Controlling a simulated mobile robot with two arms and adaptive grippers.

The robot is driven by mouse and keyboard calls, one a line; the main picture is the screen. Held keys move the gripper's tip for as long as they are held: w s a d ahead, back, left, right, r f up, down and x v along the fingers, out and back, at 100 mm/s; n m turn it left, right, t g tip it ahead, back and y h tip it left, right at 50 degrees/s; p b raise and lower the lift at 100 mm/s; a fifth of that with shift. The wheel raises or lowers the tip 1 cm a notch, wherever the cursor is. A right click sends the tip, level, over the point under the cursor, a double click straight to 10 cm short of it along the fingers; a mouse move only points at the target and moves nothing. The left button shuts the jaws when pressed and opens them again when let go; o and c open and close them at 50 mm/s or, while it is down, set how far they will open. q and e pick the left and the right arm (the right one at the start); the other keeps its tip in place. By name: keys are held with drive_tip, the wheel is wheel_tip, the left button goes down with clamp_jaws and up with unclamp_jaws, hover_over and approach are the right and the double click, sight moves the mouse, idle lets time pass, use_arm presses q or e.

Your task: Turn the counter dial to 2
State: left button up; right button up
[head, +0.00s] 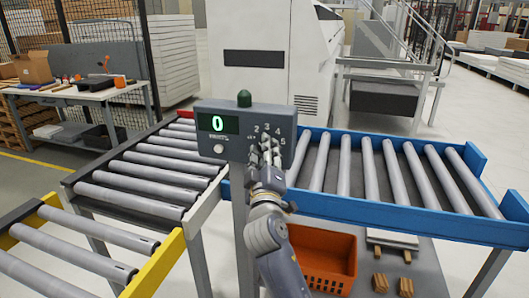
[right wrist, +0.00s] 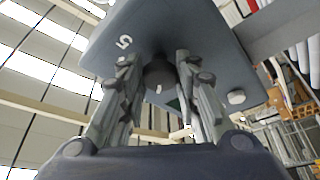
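The grey counter box (head: 286,118) stands in the middle of the head view, with a green "0" on its display (head: 218,123). Printed numbers arc around the dial area on its right half. My right gripper (head: 266,150) is in front of that area and hides the dial in the head view. In the right wrist view the dark round dial (right wrist: 159,76) shows between the two fingers of my right gripper (right wrist: 158,82). The fingers are open, one on each side of the dial, with small gaps that look clear of it. My left gripper is not in view.
A green dome (head: 244,98) tops the box, and a white button (head: 218,148) is under the display. Roller conveyors lie on both sides, with a blue-framed one (head: 345,208) at right. An orange crate (head: 325,258) is below.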

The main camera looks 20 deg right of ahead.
drive_tip(key=o, duration=0.4)
drive_tip(key=v, duration=0.7)
drive_tip(key=shift+s+a, duration=0.15)
drive_tip(key=shift+s, duration=0.1)
drive_tip(key=shift+f, duration=0.15)
